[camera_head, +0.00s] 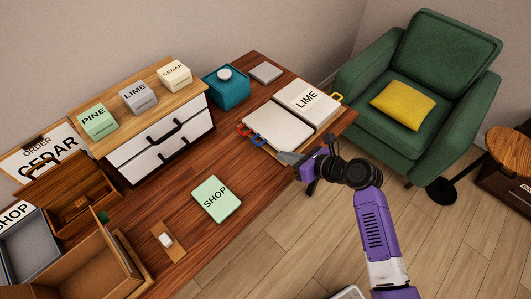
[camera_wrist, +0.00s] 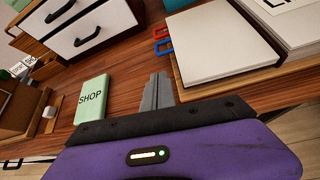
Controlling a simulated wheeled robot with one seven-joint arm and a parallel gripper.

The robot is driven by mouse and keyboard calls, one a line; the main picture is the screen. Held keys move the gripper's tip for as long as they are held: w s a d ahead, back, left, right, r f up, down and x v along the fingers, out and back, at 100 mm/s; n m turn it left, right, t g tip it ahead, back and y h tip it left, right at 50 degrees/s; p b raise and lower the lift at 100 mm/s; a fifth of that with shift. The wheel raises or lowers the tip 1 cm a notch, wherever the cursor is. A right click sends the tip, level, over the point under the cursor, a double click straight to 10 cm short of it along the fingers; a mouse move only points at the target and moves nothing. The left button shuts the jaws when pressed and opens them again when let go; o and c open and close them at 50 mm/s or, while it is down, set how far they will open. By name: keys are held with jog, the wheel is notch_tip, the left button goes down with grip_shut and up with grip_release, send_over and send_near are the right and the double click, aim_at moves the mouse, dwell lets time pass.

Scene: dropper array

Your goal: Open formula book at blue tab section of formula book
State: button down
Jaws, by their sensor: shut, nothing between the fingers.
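The formula book lies open near the right end of the desk. Its left page block (camera_head: 278,127) is blank and white; its right page block (camera_head: 309,101) reads LIME. A red tab (camera_head: 244,129) and a blue tab (camera_head: 258,141) stick out at the left edge, and a yellow tab (camera_head: 337,98) at the right edge. The wrist view shows the blank block (camera_wrist: 215,48), red tab (camera_wrist: 161,32) and blue tab (camera_wrist: 164,47). My gripper (camera_head: 284,157) is shut and empty, beside the book's near edge, close to the blue tab; contact is unclear. Its fingers show in the wrist view (camera_wrist: 157,92).
A green SHOP book (camera_head: 216,199) lies on the desk left of my gripper. A drawer unit (camera_head: 158,140) carries PINE, LIME and CEDAR boxes. A teal box (camera_head: 226,92) stands behind the book. Open boxes crowd the left end.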

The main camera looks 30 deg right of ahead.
aim_at(264, 157)
jog(key=x, duration=0.9)
jog(key=shift+w+f, duration=0.2)
jog(key=shift+w, duration=0.1)
